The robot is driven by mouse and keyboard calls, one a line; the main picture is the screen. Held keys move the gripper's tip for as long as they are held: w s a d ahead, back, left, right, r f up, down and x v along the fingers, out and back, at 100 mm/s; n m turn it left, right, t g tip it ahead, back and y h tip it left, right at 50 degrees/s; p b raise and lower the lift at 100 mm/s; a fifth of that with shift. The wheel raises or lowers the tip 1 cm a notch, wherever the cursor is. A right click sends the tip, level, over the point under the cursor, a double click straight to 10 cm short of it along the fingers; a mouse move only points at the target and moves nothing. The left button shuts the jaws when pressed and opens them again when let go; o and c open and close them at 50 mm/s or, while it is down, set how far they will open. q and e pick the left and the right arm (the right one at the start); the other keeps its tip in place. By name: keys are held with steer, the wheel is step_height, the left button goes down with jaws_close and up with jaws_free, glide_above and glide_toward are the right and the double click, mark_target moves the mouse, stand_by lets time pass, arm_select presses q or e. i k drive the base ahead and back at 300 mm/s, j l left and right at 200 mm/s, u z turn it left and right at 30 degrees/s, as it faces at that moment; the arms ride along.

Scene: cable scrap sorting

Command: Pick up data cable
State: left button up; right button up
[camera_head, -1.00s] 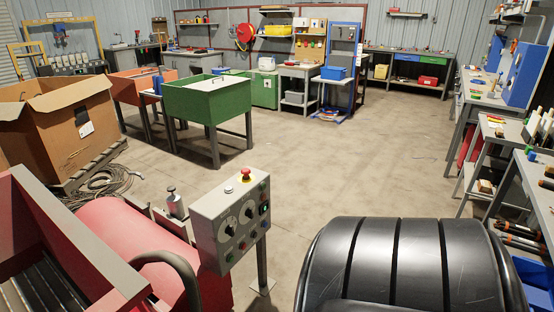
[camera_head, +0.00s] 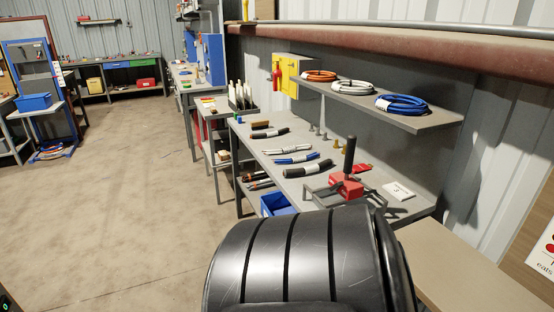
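Several short cable pieces lie on the grey workbench (camera_head: 250,160) at the right: a thick black piece (camera_head: 308,168), a blue piece (camera_head: 297,159), a white piece (camera_head: 287,149) and another black piece (camera_head: 268,132). Coiled cables sit on the shelf above: an orange coil (camera_head: 320,75), a white coil (camera_head: 353,86) and a blue coil (camera_head: 402,104). I cannot tell which of these is the data cable. Neither of my grippers shows.
A red tool with a black handle (camera_head: 347,183) stands on the bench's near end. A blue bin (camera_head: 277,204) is below its front edge. A large black ribbed shape (camera_head: 300,265) fills the bottom middle. The floor (camera_head: 135,180) at left is clear.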

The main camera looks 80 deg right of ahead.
mark_target(295, 159)
steer(key=z, duration=3.35)
steer(key=i+j+z, duration=0.1)
steer(key=z, duration=0.25)
steer(key=j+z, duration=0.15)
steer(key=z, duration=0.25)
steer(key=j+z, duration=0.1)
steer(key=z, duration=0.3)
steer(key=j+z, duration=0.3)
steer(key=j, duration=0.25)
steer(key=j+z, duration=0.35)
steer(key=j, duration=0.2)
steer(key=j+z, duration=0.3)
steer(key=j, duration=0.2)
steer(key=k+j+z, duration=0.3)
steer(key=j, duration=0.2)
steer(key=i+j, duration=0.05)
steer(key=i, duration=0.05)
